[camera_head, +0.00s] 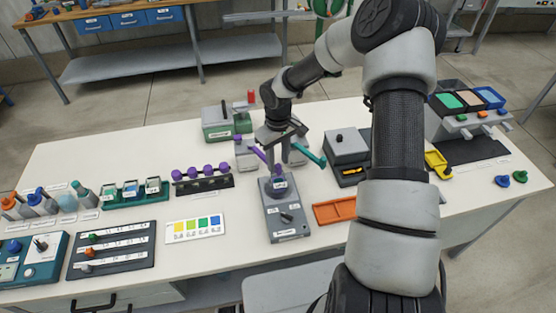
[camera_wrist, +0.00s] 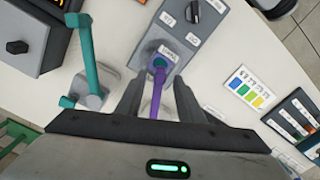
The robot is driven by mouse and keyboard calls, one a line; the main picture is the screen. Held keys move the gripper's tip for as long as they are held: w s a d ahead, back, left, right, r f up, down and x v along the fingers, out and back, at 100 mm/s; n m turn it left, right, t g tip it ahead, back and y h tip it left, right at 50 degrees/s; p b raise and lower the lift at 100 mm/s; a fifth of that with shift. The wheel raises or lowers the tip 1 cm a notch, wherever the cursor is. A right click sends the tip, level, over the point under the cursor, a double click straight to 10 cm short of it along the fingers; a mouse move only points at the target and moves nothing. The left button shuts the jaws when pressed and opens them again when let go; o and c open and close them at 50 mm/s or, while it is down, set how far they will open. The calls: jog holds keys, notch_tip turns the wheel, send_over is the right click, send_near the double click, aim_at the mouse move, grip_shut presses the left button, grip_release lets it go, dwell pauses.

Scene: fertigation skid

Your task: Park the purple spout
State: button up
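The purple spout (camera_head: 260,155) is a thin arm among grey pedestals at the middle of the table. Its far end reaches over the back of a grey control box (camera_head: 287,223), near a small blue-green round piece. In the wrist view the purple spout (camera_wrist: 157,98) runs between the fingers of my gripper (camera_wrist: 158,97); these are apart, with a gap on each side. My gripper (camera_head: 277,150) points down over it in the head view. The teal spout (camera_head: 313,156) sticks out to the right; it also shows in the wrist view (camera_wrist: 88,52). The purple spout's base is hidden.
A grey box with a dark front (camera_head: 347,148) and an orange tray (camera_head: 334,210) lie right of the control box. A rack of purple knobs (camera_head: 202,178) and a colour chart (camera_head: 195,229) lie to its left. The white table is clear between them.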

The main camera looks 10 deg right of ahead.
jog(key=shift+f, duration=0.35)
grip_shut()
jog(key=w+a+m+b, duration=0.1)
jog(key=a+m+b, duration=0.9)
jog(key=a, duration=0.6)
jog(key=shift+w+m, duration=0.25)
jog(key=shift+m, duration=1.05)
